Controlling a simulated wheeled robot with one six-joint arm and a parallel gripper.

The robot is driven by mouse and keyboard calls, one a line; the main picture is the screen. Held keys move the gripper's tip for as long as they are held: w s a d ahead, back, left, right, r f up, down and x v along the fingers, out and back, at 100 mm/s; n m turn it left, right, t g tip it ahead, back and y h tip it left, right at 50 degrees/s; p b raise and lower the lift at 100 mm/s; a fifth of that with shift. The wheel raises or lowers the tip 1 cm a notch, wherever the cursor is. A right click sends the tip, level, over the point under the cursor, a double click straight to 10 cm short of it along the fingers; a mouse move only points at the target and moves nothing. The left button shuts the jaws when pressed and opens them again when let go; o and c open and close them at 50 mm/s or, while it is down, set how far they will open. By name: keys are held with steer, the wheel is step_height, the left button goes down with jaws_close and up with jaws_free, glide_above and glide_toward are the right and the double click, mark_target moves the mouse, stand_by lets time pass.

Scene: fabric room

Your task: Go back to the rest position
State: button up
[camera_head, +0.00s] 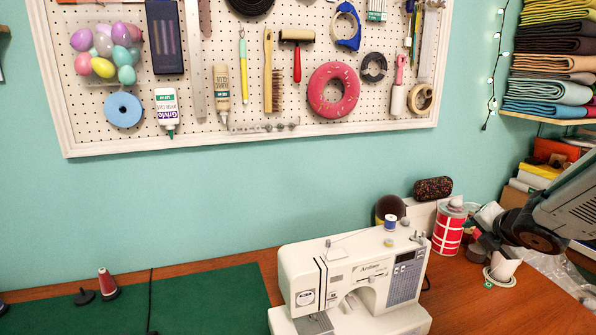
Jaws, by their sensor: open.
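My arm comes in from the right edge, and my gripper (482,238) is at its end, over the right part of the wooden table (470,305). It is small and dark in this view, and its fingers are hard to make out. It is open, and I see nothing held in it. A red and white can (448,229) stands just left of it. A white item with a round base (503,267) is just below it. I cannot tell whether the gripper touches either one.
A white sewing machine (340,275) stands at centre right, left of my gripper. A green mat (215,298) with a red thread spool (107,284) covers the left side. A pegboard (225,135) with tools hangs behind. Folded fabrics (548,90) fill a shelf at right. Bare wood is at front right.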

steer(key=s+r+m+g+h, duration=0.1)
steer(key=s+m+g+h, duration=0.35)
steer(key=s+m, duration=1.2)
steer(key=s+a+r+m+g+y, duration=0.2)
steer(key=s+a+m+y, duration=0.1)
steer(key=s+a, duration=0.3)
steer(key=s+a+r+m+g+y, duration=0.2)
steer(key=s+a+m+y, duration=0.1)
steer(key=s+a+m, duration=0.2)
steer(key=shift+s+a+r, duration=0.15)
steer(key=shift+s+a, duration=1.15)
steer(key=shift+a, duration=1)
